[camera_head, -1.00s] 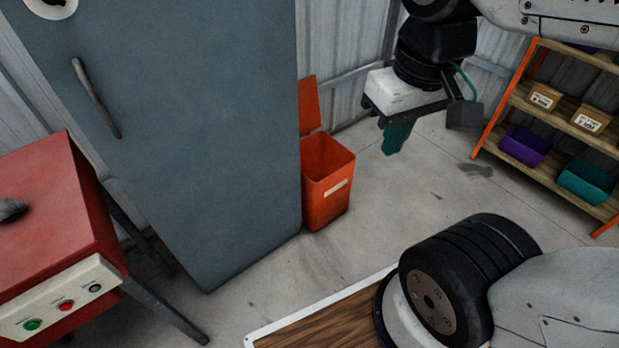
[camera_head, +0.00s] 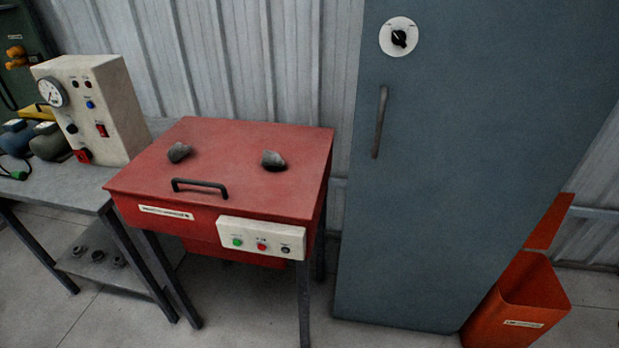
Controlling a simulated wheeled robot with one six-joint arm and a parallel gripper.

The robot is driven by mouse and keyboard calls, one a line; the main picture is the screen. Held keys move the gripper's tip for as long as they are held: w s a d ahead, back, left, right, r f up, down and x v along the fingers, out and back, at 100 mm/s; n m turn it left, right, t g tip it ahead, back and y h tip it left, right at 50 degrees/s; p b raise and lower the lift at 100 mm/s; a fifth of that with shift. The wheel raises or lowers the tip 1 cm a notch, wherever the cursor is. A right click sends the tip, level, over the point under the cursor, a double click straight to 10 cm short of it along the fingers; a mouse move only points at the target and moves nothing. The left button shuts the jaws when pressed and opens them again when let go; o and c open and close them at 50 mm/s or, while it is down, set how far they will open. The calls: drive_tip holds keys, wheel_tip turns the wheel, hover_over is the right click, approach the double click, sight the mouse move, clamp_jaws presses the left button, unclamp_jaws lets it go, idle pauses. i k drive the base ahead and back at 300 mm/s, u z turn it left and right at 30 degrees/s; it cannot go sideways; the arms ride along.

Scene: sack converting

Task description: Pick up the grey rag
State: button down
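Two small grey crumpled lumps lie apart on the flat top of a red machine (camera_head: 225,180). The left lump (camera_head: 180,152) is smaller and lies behind the black handle; the right lump (camera_head: 273,160) is darker and rounder. Either could be the grey rag; I cannot tell which, or whether both are cloth. My gripper is not in view.
A tall blue-grey cabinet (camera_head: 450,170) stands right of the red machine. An orange bin (camera_head: 515,310) with its lid up is at the right. A bench at left holds a white gauge box (camera_head: 95,105). The machine's top is otherwise clear.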

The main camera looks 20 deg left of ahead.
sight(270, 157)
drive_tip(key=u, duration=3)
drive_tip(key=i, duration=1.55)
drive_tip(key=z, duration=3.8)
